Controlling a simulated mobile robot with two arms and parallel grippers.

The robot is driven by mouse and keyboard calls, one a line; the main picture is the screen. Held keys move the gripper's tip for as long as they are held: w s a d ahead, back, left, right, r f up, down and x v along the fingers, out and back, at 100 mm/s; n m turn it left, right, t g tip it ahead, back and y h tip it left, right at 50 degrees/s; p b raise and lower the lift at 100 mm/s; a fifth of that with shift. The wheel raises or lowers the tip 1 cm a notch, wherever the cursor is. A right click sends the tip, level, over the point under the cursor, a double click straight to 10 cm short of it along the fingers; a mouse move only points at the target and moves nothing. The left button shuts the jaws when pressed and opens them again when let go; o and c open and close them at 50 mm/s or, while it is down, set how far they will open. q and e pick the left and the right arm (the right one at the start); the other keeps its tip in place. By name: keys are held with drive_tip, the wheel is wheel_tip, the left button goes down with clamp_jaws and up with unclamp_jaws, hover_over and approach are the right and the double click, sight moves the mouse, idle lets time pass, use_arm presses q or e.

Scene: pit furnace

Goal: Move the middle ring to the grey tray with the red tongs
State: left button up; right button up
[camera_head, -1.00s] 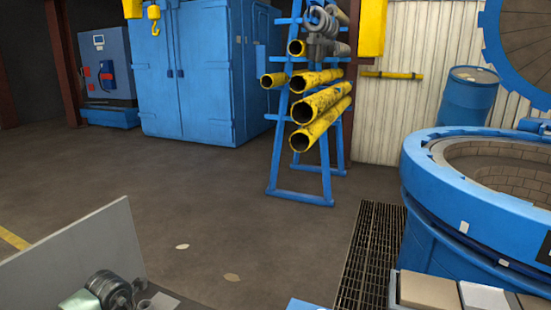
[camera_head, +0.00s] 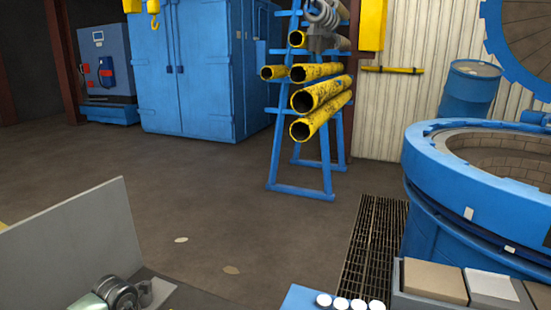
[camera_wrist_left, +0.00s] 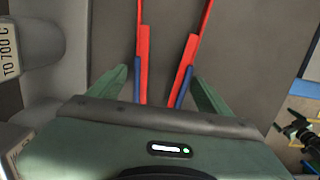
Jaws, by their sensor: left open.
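The red tongs (camera_wrist_left: 142,60) lie on a grey surface in the left wrist view, with two long red arms and blue grips. My left gripper (camera_wrist_left: 157,75) is open, its two green fingers on either side of the blue grips with gaps showing. I cannot tell how far the tongs are below the fingers. No middle ring can be made out in either view. I cannot identify the grey tray for sure.
Grey cylinders, one labelled "TO 700 C" (camera_wrist_left: 8,62), stand left of the tongs. In the head view, a blue pit furnace (camera_head: 470,200) is at right, with a box of blocks (camera_head: 435,281) before it. A pipe rack (camera_head: 300,185) stands behind open floor (camera_head: 220,210).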

use_arm(q)
drive_tip(key=c, duration=0.7)
drive_tip(key=shift+r, duration=0.1)
drive_tip(key=shift+r, duration=0.1)
wheel_tip(320, 180, up, 12)
drive_tip(key=p, duration=0.7)
drive_tip(key=shift+p, duration=0.35)
